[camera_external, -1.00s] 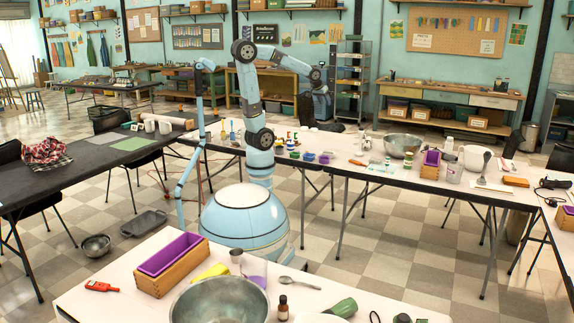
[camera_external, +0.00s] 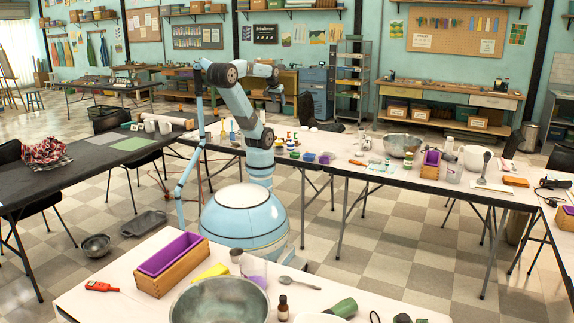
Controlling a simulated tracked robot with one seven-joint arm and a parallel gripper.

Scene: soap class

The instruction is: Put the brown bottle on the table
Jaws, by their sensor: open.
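A small brown bottle (camera_external: 283,308) with a dark cap and pale label stands upright on the near white table (camera_external: 115,310), right of a large grey bowl (camera_external: 197,304). My gripper (camera_external: 275,101) is a small dark shape at the end of my folded blue arm, above the long middle table (camera_external: 345,150) and far from the bottle. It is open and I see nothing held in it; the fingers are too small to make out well.
Beside the bottle on the near table are a spoon (camera_external: 298,285), a green object (camera_external: 341,308), a wooden box with a purple liner (camera_external: 172,264) and a beaker (camera_external: 254,270). The long middle table holds several jars, bowls and tools.

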